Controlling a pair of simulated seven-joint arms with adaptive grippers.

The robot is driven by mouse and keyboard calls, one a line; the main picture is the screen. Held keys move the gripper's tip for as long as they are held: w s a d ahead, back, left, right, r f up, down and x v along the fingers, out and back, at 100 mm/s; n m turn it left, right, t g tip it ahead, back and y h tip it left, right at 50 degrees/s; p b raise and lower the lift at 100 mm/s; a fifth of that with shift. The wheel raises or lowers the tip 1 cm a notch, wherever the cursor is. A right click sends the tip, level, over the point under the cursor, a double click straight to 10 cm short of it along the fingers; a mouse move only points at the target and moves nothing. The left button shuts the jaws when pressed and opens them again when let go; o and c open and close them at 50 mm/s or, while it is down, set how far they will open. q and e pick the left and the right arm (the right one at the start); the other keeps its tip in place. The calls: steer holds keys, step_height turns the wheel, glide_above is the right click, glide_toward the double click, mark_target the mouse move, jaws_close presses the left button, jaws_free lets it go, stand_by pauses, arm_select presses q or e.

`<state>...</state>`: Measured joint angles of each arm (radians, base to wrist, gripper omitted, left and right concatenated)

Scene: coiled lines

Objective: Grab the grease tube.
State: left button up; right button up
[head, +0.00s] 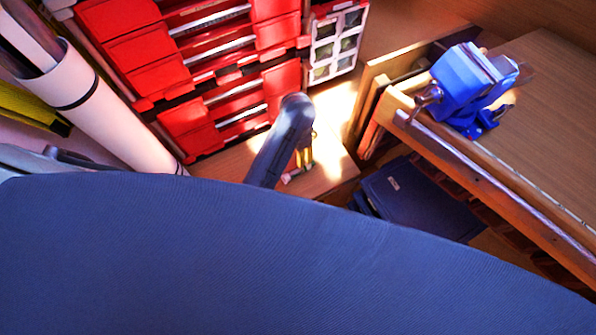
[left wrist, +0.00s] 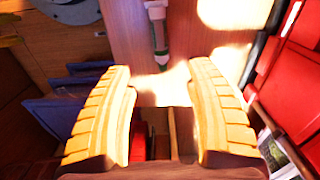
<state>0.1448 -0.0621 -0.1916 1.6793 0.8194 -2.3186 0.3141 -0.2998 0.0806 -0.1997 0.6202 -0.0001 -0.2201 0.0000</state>
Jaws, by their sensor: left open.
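The grease tube (left wrist: 157,22) is a slim pale tube with a green band and a dark tip. In the left wrist view it lies on a wooden surface, beyond my fingertips, with its tip towards me. In the head view a small pale piece (head: 294,175) with green and red, which looks like the tube, shows just below my left gripper (head: 305,160). My left gripper also shows in the left wrist view (left wrist: 160,78), its two yellow ribbed fingers wide apart with nothing between them. The fingers are apart from the tube. My right gripper is not in view.
Red drawer units (head: 230,75) stand behind the left gripper. A white rolled tube (head: 95,105) leans at the left. A wooden bench (head: 545,100) with a blue vise (head: 470,85) is at the right, blue boxes (head: 415,195) below it. A blue curved surface blocks the head view's lower half.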

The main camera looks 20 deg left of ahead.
mark_target(297, 170)
arm_select(q)
step_height(297, 170, down, 16)
steer(key=shift+f, duration=0.25)
stand_by(0.7)
steer(key=shift+o, duration=0.2)
steer(key=shift+s, duration=0.1)
jaws_close()
